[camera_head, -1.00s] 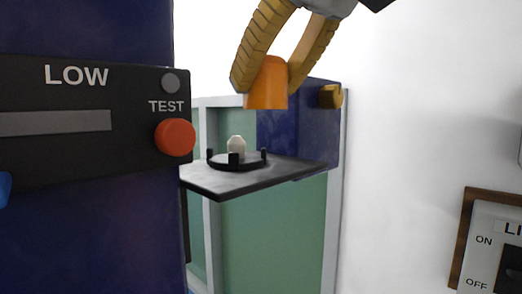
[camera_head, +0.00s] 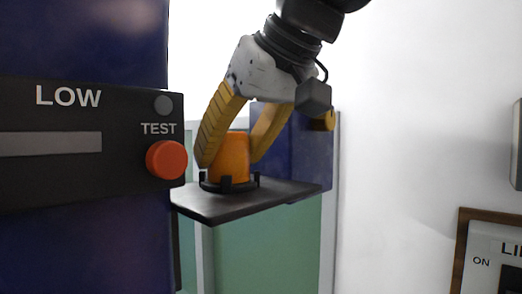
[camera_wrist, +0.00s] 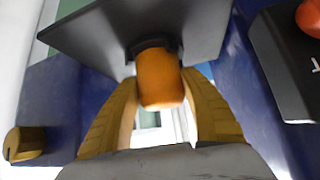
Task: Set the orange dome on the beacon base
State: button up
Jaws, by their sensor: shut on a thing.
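The orange dome (camera_head: 230,158) stands upright at the black beacon base (camera_head: 215,186), its lower edge within the ring of black clips. The white bulb is hidden by the dome. My gripper (camera_head: 228,162) comes down from above with its yellow fingers on either side of the dome, shut on it. In the wrist view the dome (camera_wrist: 159,78) sits between the two fingers (camera_wrist: 160,105), its far end at the dark ring (camera_wrist: 150,46). Whether it rests fully on the base I cannot tell.
The base is on a small dark shelf (camera_head: 245,203). At left a blue post carries a black panel with a red TEST button (camera_head: 166,160). A yellow knob (camera_head: 325,121) is behind at right. A wood-framed switch panel (camera_head: 490,250) is on the white wall.

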jog(key=o, duration=1.1)
jog(key=shift+r, duration=0.25)
jog(key=p+v, duration=0.3)
jog(key=v, duration=0.9)
